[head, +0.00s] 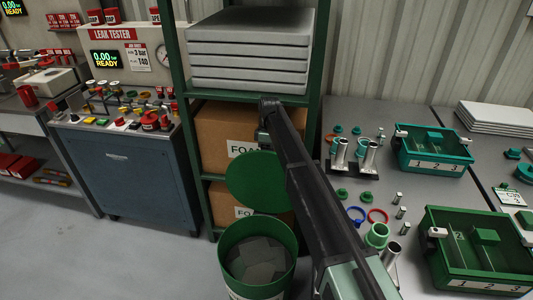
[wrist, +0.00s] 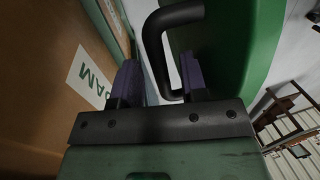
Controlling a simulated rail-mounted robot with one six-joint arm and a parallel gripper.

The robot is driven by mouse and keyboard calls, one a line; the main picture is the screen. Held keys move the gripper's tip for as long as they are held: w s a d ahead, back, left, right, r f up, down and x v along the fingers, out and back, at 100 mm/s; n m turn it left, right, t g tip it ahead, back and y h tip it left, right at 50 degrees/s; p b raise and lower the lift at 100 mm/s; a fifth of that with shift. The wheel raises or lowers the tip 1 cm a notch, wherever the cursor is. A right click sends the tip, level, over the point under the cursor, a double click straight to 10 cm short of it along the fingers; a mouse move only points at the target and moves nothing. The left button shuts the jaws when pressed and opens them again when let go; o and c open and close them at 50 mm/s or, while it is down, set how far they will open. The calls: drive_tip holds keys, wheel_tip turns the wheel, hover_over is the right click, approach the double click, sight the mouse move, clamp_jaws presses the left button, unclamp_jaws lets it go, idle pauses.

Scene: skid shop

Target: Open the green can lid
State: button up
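The green can (head: 230,285) stands on the floor at bottom centre in the head view, with grey pieces inside. Its round green lid (head: 252,185) stands raised, nearly upright, at the can's back rim, so the can is open. The lid's green face also fills the upper right of the wrist view (wrist: 240,50). A black bar handle (wrist: 157,45) sticks out from the lid. My gripper (wrist: 160,78) is open at the handle, its purple-padded fingers apart on either side of the bar, with a gap showing. In the head view the fingertips are hidden behind the lid.
A green rack (head: 178,60) with foam boxes (head: 220,125) stands close behind the lid. A bench (head: 345,110) with green trays, rings and metal tubes lies to the right. A blue cabinet (head: 125,175) stands at left. Floor left of the can is clear.

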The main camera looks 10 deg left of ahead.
wheel_tip(320, 180, up, 10)
drive_tip(key=w+p, duration=0.2)
drive_tip(key=p, duration=0.6)
drive_tip(key=shift+a+p, duration=0.15)
drive_tip(key=shift+p, duration=0.25)
drive_tip(key=shift+f, duration=0.1)
